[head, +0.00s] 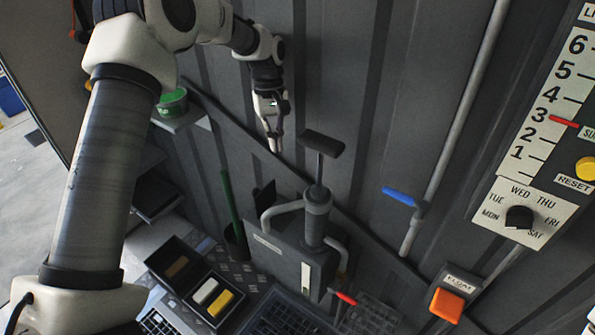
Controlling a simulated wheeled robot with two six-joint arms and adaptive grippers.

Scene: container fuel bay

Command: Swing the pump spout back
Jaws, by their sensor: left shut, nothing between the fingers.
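The hand pump (318,225) stands upright on a grey box-like housing in the middle of the head view, with a dark T-handle (323,144) on top. A grey bent pipe that looks like the spout (282,209) runs from the pump's upper body to the left, and its end turns down. A second bent pipe (338,246) comes out on the right side. My left gripper (273,141) is shut and empty, pointing down, above and left of the T-handle and apart from the pump. My right gripper is not in view.
A blue-handled valve (399,196) sits on a wall pipe at the right. A red-tipped lever (346,298) is low by the pump. An orange float button (447,304) and a level panel (528,190) are farther right. A green tin (172,101) stands on a left shelf.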

